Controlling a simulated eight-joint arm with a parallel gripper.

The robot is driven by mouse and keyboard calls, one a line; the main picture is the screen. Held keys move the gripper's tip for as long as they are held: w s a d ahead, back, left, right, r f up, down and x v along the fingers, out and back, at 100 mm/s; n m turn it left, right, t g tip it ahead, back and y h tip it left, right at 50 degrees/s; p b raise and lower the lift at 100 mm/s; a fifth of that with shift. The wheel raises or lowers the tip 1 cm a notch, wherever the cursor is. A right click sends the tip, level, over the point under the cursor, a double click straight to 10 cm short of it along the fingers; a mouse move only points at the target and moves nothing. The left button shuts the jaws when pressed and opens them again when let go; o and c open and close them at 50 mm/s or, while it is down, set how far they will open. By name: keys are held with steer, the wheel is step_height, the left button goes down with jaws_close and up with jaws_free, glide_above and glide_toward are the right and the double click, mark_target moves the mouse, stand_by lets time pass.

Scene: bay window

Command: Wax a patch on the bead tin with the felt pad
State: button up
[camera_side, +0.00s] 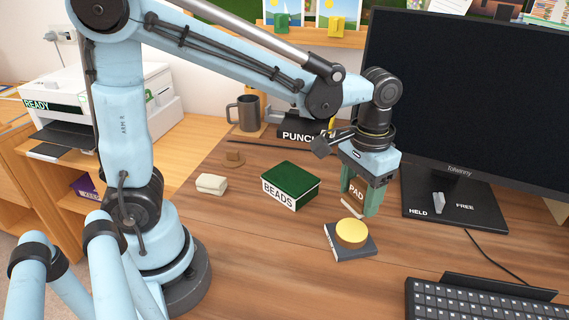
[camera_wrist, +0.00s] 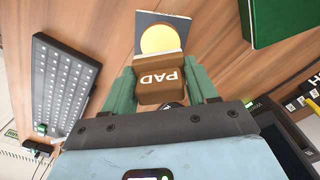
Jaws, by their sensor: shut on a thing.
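The bead tin (camera_side: 291,182) is a box with a dark green lid and white sides marked BEADS, standing shut on the desk. Its green lid also shows at the upper right of the wrist view (camera_wrist: 272,18). My gripper (camera_side: 359,203) has green fingers and is shut on the felt pad (camera_side: 355,190), a brown block marked PAD with a pale lower edge. The pad shows between both fingers in the wrist view (camera_wrist: 162,88). It is right of the tin, close behind a round yellow cake (camera_side: 352,233) on a dark square base (camera_side: 347,253). I cannot tell whether pad and cake touch.
A monitor stand (camera_side: 445,203) marked HELD and FREE, with a small grey piece (camera_side: 438,203) on it, is at the right. A keyboard (camera_side: 475,300) lies at the front right.

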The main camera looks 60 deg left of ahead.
mark_target(352, 229)
steer(key=shift+f, duration=2.65)
steer(key=shift+f, duration=0.6)
steer(key=shift+r, duration=3.55)
